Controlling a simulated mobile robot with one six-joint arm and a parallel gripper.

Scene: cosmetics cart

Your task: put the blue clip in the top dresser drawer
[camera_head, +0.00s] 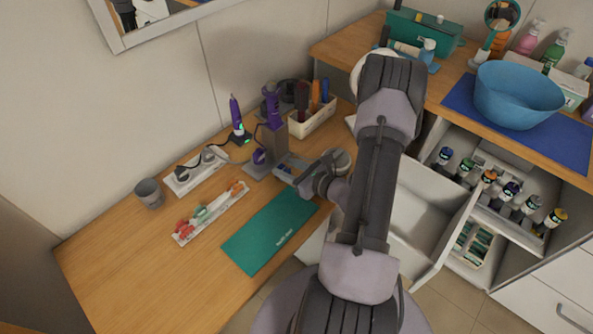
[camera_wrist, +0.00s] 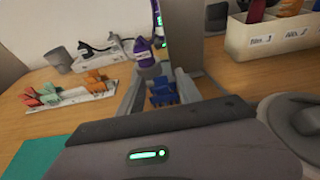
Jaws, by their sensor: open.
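The blue clip (camera_wrist: 163,92) shows in the wrist view between the two fingers of my gripper (camera_wrist: 158,92). The fingers are open on either side of it; I cannot tell whether they touch it. In the head view my gripper (camera_head: 290,168) is over the desk, beside the purple tool on its stand, and I cannot make out the clip there. A white drawer (camera_head: 428,205) is pulled open at the right, with its inside partly hidden by my arm; I cannot tell for sure that it is the top dresser drawer.
Red, orange and green clips (camera_head: 205,212) lie on a white strip at the left. A teal mat (camera_head: 268,232) lies in front. A purple tool (camera_head: 272,105) and a brush box (camera_head: 312,118) stand behind. Bottles fill an open compartment (camera_head: 510,225) at right, below a blue bowl (camera_head: 518,95).

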